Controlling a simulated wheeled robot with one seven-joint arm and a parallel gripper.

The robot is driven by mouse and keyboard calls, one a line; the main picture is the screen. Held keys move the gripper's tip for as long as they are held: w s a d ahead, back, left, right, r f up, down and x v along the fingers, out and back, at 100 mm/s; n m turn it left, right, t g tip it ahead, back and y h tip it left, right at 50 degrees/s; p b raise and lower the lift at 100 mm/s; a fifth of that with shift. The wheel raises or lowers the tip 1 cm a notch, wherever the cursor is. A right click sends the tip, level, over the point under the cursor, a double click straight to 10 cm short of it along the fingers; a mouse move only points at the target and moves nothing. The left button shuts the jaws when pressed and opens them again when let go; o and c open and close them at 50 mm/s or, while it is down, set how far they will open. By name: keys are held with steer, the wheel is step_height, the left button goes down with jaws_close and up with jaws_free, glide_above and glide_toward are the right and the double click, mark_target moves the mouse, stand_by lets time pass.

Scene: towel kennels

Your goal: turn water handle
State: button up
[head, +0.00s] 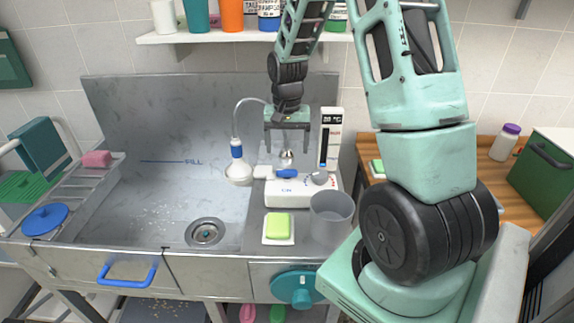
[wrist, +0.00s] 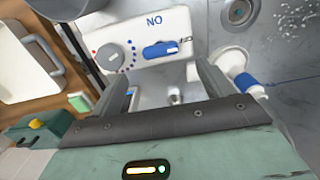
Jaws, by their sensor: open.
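In the wrist view the blue handle (wrist: 160,50) lies beside the letters "ON", seen upside down, and a grey dial (wrist: 117,55) sits on the same box. The dial (head: 320,177) shows at the box's right end in the head view. My gripper (head: 287,149) hangs above and behind the box, fingers pointing down, apart and empty. In the wrist view my gripper (wrist: 160,82) has the handle beyond its fingertips, not touching.
A white shower head (head: 238,172) with a blue collar hangs left of the box. A grey cup (head: 332,215) and a green sponge (head: 278,225) stand in front. A white thermometer-like panel (head: 329,140) is right of my gripper. The metal sink (head: 180,200) opens at left.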

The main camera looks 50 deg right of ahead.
mark_target(287, 170)
step_height(287, 170, down, 8)
steer(key=shift+f+p, duration=0.1)
steer(key=shift+p, duration=0.5)
steer(key=c, duration=1)
